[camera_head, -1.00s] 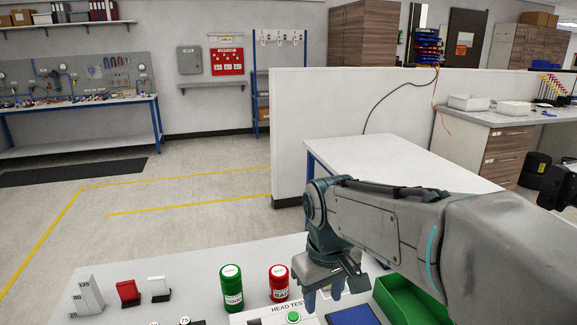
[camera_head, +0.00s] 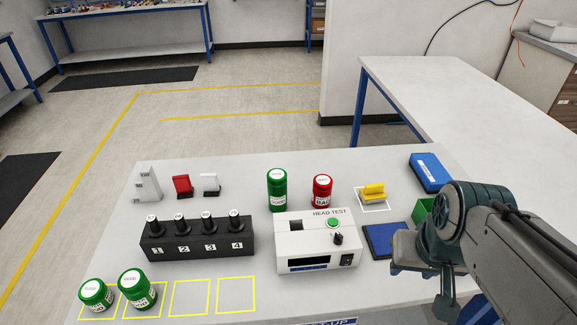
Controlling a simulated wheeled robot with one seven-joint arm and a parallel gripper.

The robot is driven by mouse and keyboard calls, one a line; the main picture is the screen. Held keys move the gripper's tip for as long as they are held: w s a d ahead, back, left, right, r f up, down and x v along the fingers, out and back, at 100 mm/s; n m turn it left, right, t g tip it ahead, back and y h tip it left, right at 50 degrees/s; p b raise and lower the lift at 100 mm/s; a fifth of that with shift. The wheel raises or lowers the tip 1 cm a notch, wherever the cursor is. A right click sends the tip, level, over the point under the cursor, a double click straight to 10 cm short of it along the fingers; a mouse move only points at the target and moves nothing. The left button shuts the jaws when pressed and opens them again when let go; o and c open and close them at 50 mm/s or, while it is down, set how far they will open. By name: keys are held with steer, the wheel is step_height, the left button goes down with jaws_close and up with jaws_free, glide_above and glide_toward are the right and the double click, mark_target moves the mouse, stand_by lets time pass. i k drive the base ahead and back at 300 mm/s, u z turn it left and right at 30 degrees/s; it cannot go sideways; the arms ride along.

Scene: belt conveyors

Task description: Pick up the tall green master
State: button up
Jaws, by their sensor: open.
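The tall green master (camera_head: 277,190) is a green cylinder with a white top label. It stands upright at the back middle of the table, behind the head test box and left of a shorter red cylinder (camera_head: 322,191). My gripper (camera_head: 427,284) hangs at the table's right front, beside the blue pad, well to the right of the green master and apart from it. It is open, and I see nothing in it. My arm partly hides the green bin (camera_head: 424,208).
The white head test box (camera_head: 315,242) stands in front of the green master. Left of it is a black rack (camera_head: 196,240) with numbered black gauges. Two green jars (camera_head: 137,289) stand in yellow squares. A yellow piece (camera_head: 373,192) and blue box (camera_head: 430,172) lie right.

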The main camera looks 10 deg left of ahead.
mark_target(276, 178)
steer(key=z, duration=0.55)
steer(key=k, duration=1.25)
steer(key=u, duration=0.3)
steer(key=i, duration=0.65)
steer(key=u, duration=0.85)
steer(key=i, duration=0.7)
steer(key=z, duration=0.05)
